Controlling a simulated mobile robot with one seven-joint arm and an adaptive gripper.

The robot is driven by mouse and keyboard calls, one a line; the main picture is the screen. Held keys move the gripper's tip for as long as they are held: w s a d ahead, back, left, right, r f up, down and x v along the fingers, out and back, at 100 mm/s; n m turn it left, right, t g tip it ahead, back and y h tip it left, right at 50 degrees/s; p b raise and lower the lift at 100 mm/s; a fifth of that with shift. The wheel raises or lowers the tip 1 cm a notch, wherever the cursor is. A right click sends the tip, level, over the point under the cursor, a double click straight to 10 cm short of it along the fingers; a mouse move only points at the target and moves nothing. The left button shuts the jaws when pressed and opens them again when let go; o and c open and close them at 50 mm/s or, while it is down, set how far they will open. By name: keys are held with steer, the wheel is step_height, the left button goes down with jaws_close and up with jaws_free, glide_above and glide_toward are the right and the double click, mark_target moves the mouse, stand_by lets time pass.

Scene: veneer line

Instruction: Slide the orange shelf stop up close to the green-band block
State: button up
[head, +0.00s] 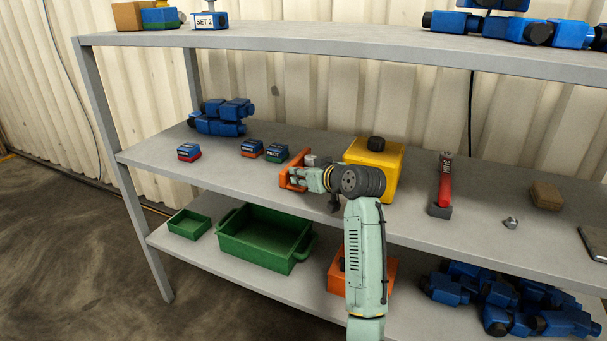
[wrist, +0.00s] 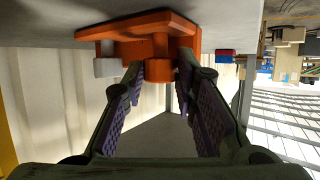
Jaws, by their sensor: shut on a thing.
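The orange shelf stop (head: 299,161) stands on the middle shelf, just right of the green-band block (head: 277,152). They are close in the head view, but I cannot tell the exact gap. My gripper (head: 297,178) reaches the stop from the right. In the wrist view the stop (wrist: 150,25) fills the top middle, and my gripper (wrist: 161,80) has its fingers on either side of the stop's round orange knob (wrist: 160,68). The green-band block is not clearly seen there. A red-band block (head: 188,152) and an orange-band block (head: 251,148) stand further left.
A yellow box (head: 384,158) stands close behind my wrist. Blue parts (head: 222,117) lie at the shelf's back left. A red-handled tool (head: 444,185) stands to the right. Green bins (head: 262,240) and an orange bin (head: 337,272) are on the lower shelf.

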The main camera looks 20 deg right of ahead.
jaws_close()
steer(key=w+a, duration=0.6)
steer(key=w, duration=0.1)
steer(key=shift+w+a, duration=0.2)
steer(key=shift+w, duration=0.05)
steer(key=o, duration=0.8)
jaws_free()
steer(key=shift+s, duration=0.1)
